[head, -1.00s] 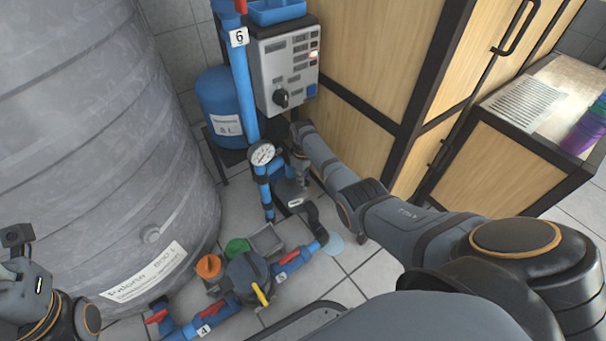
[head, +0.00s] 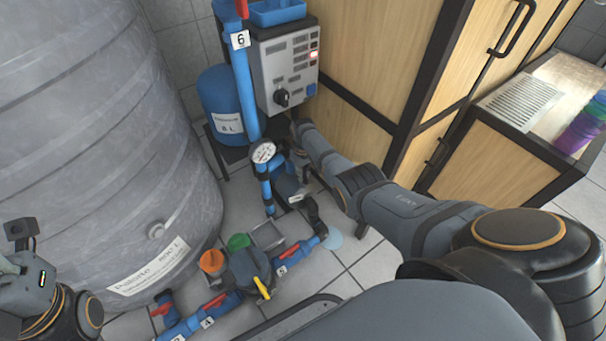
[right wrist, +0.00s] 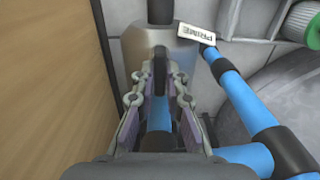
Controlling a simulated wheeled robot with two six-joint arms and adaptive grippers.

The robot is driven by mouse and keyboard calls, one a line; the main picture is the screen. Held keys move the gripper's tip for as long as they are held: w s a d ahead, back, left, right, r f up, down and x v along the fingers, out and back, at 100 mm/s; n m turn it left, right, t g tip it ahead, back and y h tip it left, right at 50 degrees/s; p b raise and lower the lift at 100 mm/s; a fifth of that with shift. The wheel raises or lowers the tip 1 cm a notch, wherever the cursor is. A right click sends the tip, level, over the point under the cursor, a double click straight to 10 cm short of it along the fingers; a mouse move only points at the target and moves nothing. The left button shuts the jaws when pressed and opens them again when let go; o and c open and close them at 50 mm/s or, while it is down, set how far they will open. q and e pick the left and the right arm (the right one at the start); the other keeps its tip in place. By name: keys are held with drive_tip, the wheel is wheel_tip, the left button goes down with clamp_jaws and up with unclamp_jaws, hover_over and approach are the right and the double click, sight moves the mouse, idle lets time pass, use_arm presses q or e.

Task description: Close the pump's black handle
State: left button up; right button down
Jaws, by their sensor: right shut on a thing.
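The pump is a grey metal body (right wrist: 180,60) with a "PRIME" tag, seen in the right wrist view. The black handle (right wrist: 160,68) stands at the middle of the right wrist view, in front of the pump body. My right gripper (right wrist: 159,92) has its fingers on both sides of the handle and is shut on it. In the head view the right arm hides most of this gripper. My left gripper (head: 12,268) is at the lower left, cut by the frame edge.
A big grey tank (head: 100,150) fills the left. A blue pipe with a gauge (head: 263,152) stands close to the pump. A grey control box (head: 287,70) and a wooden cabinet (head: 370,60) rise behind. Floor valves (head: 245,270) lie in front; some tiled floor is free right of them.

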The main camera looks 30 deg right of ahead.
drive_tip(key=c, duration=1.4)
unclamp_jaws()
drive_tip(key=shift+r, duration=0.3)
wheel_tip(320, 180, up, 7)
drive_tip(key=shift+f, duration=0.1)
